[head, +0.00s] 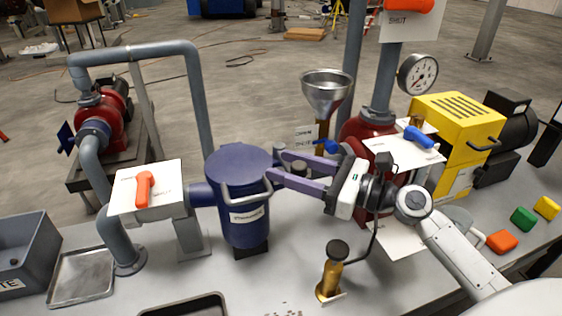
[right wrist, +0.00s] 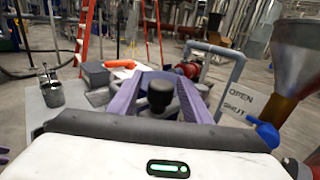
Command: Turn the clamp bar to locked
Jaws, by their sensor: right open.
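The dark blue filter vessel (head: 238,170) stands on the grey bench, its round lid on top. A bent grey bar (head: 246,194) runs across its front; I cannot tell for sure whether this is the clamp bar. My right gripper (head: 277,167) is open, its two purple fingers pointing left at the vessel's right edge. A black knob (head: 298,166) shows between the fingers. In the right wrist view the black knob (right wrist: 160,94) is also between the spread fingers, with no clear contact. The fingers partly hide the vessel's right side. My left gripper is out of view.
Left of the vessel is an orange-handled valve (head: 145,190) on a white plate. A steel funnel (head: 327,92) stands behind my gripper. A brass plunger with a black knob (head: 337,249) stands in front. Right are a red pump body and a yellow box (head: 455,130).

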